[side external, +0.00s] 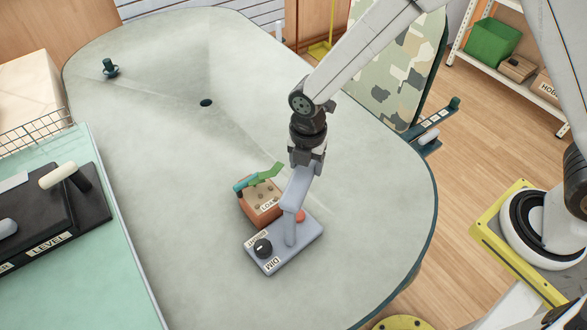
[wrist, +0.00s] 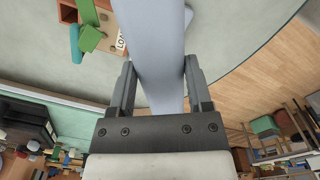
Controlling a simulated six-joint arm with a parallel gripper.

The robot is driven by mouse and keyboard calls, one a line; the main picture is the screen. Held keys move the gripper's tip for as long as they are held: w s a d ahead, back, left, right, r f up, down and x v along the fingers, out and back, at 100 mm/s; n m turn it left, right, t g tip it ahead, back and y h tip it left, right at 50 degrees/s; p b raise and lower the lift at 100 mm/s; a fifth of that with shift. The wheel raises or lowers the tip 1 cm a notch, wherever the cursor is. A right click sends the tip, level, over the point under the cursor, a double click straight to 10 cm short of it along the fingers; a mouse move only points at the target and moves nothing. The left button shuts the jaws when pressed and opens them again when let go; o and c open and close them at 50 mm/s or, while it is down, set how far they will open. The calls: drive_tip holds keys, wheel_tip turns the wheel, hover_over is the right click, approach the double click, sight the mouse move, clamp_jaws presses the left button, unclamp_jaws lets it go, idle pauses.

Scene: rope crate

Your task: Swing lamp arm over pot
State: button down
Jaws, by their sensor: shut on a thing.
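The lamp is a grey-blue unit with a flat base (side external: 302,246) and an upright arm (side external: 296,192) that bends near its top. A black knob (side external: 262,247) and a "DIM" label sit on the base. My gripper (side external: 306,160) is shut on the upper part of the lamp arm, which also runs between the fingers in the wrist view (wrist: 158,40). A terracotta box (side external: 266,213) with a tan, dotted top and a partly hidden label stands just behind the base; it may be the pot. A green and teal piece (side external: 260,178) lies across its back edge.
The grey-green table (side external: 180,180) is mostly clear. It has a dark hole (side external: 206,103) and a small dark green peg (side external: 109,68) at the far left. A black lever unit (side external: 50,215) stands on the mint surface at left. A red round part (side external: 300,216) shows beside the lamp arm.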

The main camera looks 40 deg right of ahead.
drive_tip(key=w+a+n, duration=0.4)
drive_tip(key=a+n, duration=0.5)
drive_tip(key=n, duration=0.3)
drive_tip(key=shift+w+n, duration=0.1)
drive_tip(key=shift+n, duration=0.2)
unclamp_jaws()
idle(0.4)
wheel_tip(320, 180, up, 8)
idle(0.6)
